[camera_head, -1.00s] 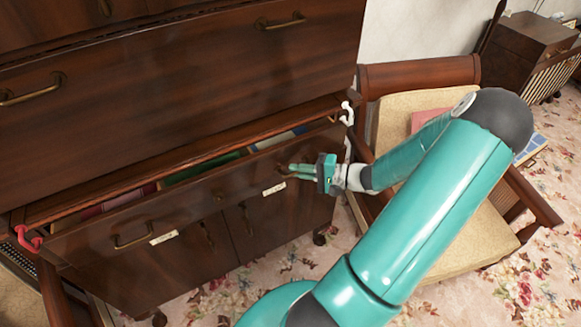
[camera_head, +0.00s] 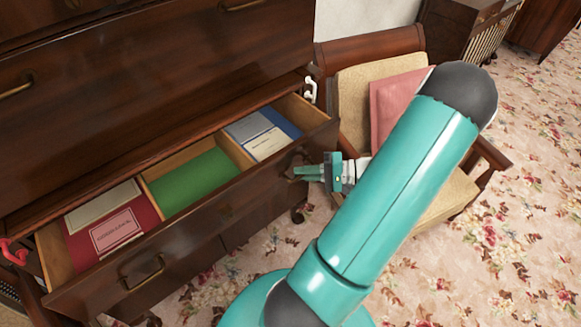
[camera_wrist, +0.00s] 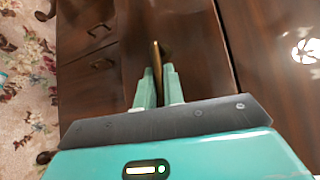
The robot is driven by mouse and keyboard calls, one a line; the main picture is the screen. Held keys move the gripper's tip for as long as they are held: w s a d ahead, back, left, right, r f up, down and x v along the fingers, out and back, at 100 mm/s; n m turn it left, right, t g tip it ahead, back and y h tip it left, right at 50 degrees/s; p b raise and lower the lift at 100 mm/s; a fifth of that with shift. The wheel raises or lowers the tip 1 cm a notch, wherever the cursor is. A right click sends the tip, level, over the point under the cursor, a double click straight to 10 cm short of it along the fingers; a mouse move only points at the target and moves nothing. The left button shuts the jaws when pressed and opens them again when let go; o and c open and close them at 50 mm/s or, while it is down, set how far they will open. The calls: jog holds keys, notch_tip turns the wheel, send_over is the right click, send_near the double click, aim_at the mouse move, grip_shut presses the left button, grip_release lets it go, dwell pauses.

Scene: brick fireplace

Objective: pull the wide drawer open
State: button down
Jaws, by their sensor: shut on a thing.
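The wide drawer (camera_head: 211,205) of the dark wooden cabinet stands well out, its inside showing from above. Its front carries a brass handle at the left (camera_head: 141,273) and another at the right, mostly hidden by my gripper in the head view. My gripper (camera_head: 300,172) is at the right end of the drawer front. In the wrist view my gripper (camera_wrist: 158,88) has its two green fingers on either side of the brass right handle (camera_wrist: 156,57), shut on it.
The drawer holds a red folder (camera_head: 112,228), a green folder (camera_head: 190,181) and blue and white booklets (camera_head: 264,133) in compartments. A cushioned armchair (camera_head: 348,107) stands close at the right. Floral carpet (camera_head: 500,245) is clear in front. A red hook (camera_head: 14,252) and a white hook (camera_head: 311,90) sit at the cabinet's sides.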

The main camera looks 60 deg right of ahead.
jog(key=s+a, duration=0.4)
jog(key=s, duration=1.1)
jog(key=shift+a, duration=0.15)
jog(key=c, duration=1.5)
grip_release()
jog(key=v, duration=1.3)
jog(key=shift+s+d+r, duration=0.1)
jog(key=shift+s+d, duration=0.1)
jog(key=shift+s, duration=0.1)
